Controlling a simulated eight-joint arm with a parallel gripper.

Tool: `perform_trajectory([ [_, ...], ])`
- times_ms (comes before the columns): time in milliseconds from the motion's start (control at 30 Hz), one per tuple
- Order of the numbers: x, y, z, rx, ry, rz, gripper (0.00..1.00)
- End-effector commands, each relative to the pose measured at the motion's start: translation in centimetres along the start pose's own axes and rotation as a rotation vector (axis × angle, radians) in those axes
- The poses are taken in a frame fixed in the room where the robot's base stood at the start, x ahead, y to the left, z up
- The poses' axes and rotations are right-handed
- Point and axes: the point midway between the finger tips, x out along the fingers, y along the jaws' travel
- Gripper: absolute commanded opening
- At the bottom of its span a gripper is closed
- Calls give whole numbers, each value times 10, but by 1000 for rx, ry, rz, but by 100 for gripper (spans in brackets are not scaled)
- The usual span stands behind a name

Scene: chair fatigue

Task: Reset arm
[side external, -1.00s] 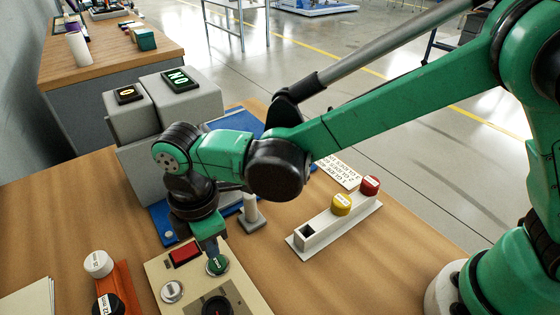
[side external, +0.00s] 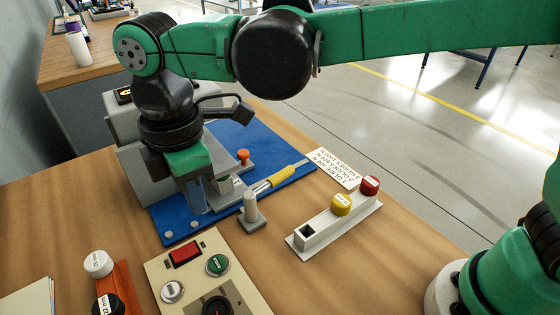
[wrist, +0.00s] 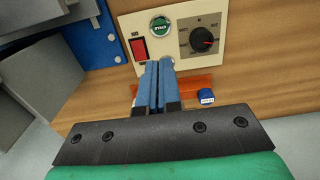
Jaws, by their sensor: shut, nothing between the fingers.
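My gripper (side external: 213,199) points downward above the front part of the blue board and is raised clear of the control panel. In the wrist view its two blue fingers (wrist: 154,70) lie close together with nothing between them. The beige control panel (side external: 235,280) lies on the table, with a red rocker switch (side external: 184,254), a green button (side external: 218,265), a white button (side external: 172,291) and a black dial (side external: 216,306). The green button also shows in the wrist view (wrist: 160,27), beyond the fingertips. My arm is held high, stretching in from the right.
The blue board (side external: 275,178) carries a yellow-handled rod (side external: 283,177) and an orange knob (side external: 243,156). A grey post (side external: 250,208) and a white holder (side external: 320,228) with yellow and red knobs stand to its right. An orange rack (side external: 120,285) is front left. Grey blocks (side external: 119,122) stand behind the gripper.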

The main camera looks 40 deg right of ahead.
Motion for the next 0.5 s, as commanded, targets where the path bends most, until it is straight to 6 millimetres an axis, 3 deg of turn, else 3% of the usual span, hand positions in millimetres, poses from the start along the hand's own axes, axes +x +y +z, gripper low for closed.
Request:
perform_trajectory([
  [333,-3,3,9,47,12,13,0],
  [433,-10,8,35,180,45,52,0],
  [500,-15,12,62,326,84,95,0],
])
